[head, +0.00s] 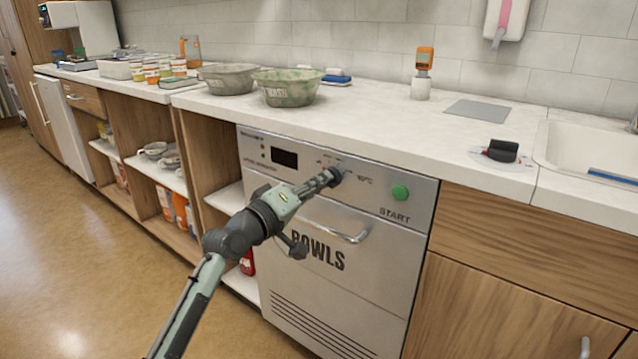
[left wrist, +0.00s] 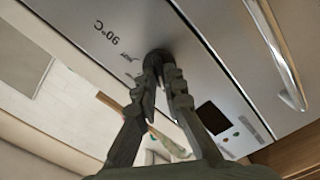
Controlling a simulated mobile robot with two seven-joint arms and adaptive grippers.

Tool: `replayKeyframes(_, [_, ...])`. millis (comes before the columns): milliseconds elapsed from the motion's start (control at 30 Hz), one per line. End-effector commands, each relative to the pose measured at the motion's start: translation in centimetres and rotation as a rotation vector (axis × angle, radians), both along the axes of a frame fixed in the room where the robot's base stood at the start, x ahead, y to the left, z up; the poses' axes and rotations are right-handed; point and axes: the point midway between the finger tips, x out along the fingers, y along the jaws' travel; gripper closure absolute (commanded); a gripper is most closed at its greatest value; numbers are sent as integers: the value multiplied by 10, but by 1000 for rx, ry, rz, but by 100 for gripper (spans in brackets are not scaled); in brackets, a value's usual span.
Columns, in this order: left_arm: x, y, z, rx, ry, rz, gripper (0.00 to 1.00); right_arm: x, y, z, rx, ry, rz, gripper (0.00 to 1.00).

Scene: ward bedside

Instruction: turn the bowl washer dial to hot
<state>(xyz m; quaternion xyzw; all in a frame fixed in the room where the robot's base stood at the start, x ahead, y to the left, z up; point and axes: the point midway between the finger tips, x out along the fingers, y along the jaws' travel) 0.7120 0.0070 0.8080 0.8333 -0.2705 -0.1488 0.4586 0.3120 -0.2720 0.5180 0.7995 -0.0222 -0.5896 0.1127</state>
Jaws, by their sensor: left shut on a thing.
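The bowl washer (head: 350,290) is a steel front under the counter, marked BOWLS, with a dark display (head: 284,158) and a green START button (head: 400,192). My left gripper (head: 334,177) reaches its control panel from the left and is shut on the dial. The dial (left wrist: 158,54) shows as a dark round knob between the fingertips in the left wrist view, where the left gripper (left wrist: 166,72) also shows. The fingers hide most of the dial and its pointer, so I cannot tell its setting. A "90°C" mark is beside it. My right gripper is out of view.
The washer's door handle (head: 338,234) sticks out below the panel. Two bowls, one grey (head: 228,78) and one greenish (head: 287,87), stand on the counter above. A black knob (head: 502,151) sits near the sink (head: 590,150). The floor at left is clear.

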Motion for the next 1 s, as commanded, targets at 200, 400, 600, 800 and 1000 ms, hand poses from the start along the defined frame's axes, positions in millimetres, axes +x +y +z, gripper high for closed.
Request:
replayKeyframes(200, [0,0,0,101,-70,-2,100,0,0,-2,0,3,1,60])
replayKeyframes(400, [0,0,1,244,-173,-1,100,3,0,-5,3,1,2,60])
replayKeyframes(600, [-1,-1,1,399,-286,-1,100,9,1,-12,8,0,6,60])
replayKeyframes(800, [-1,-1,2,552,-397,-2,100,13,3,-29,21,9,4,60])
replayKeyframes(1000, [-1,-2,3,705,-509,-1,100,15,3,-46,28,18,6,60])
